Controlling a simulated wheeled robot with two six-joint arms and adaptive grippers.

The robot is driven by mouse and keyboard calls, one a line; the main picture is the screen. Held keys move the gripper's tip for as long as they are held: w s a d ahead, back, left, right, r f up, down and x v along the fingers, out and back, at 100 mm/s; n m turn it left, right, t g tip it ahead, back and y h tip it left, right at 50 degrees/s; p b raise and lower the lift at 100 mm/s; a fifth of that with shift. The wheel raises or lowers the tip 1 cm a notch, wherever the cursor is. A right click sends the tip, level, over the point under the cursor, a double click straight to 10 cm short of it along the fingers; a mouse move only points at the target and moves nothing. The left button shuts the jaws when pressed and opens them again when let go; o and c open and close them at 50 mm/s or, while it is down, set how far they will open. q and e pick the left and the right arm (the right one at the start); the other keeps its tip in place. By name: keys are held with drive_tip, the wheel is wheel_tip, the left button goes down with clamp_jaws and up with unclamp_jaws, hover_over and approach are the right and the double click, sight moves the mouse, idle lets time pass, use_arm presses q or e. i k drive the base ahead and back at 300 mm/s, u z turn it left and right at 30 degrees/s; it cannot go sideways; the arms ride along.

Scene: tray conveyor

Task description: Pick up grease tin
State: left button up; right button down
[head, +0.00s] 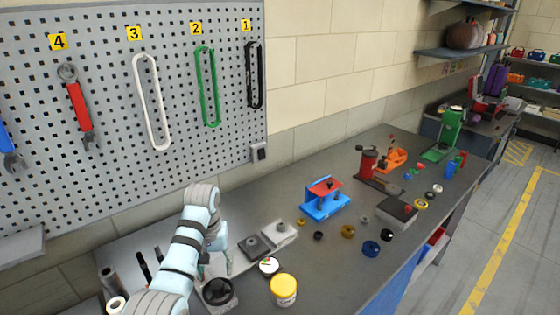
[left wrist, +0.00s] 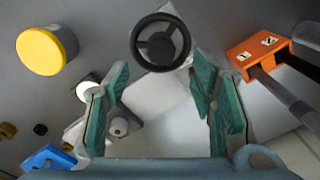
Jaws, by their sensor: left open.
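The grease tin (head: 284,291), which I take to be the white tin with the yellow lid, stands upright near the front of the dark bench. It also shows at the upper left of the left wrist view (left wrist: 45,50). My left gripper (head: 217,268) points down, to the left of the tin and apart from it, close to a black handwheel. In the left wrist view its teal fingers (left wrist: 158,80) are spread wide with nothing held between them. The tin is outside the fingers. My right gripper is not in view.
The black handwheel (head: 217,291) stands left of the tin, and a small white-rimmed round piece (head: 269,266) lies just behind it. A blue vise (head: 325,200) and several small rings are farther right. An orange labelled holder (left wrist: 258,48) is at the wrist view's right. Bench right of the tin is clear.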

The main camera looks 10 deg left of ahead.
sight(284, 286)
drive_tip(key=k, duration=1)
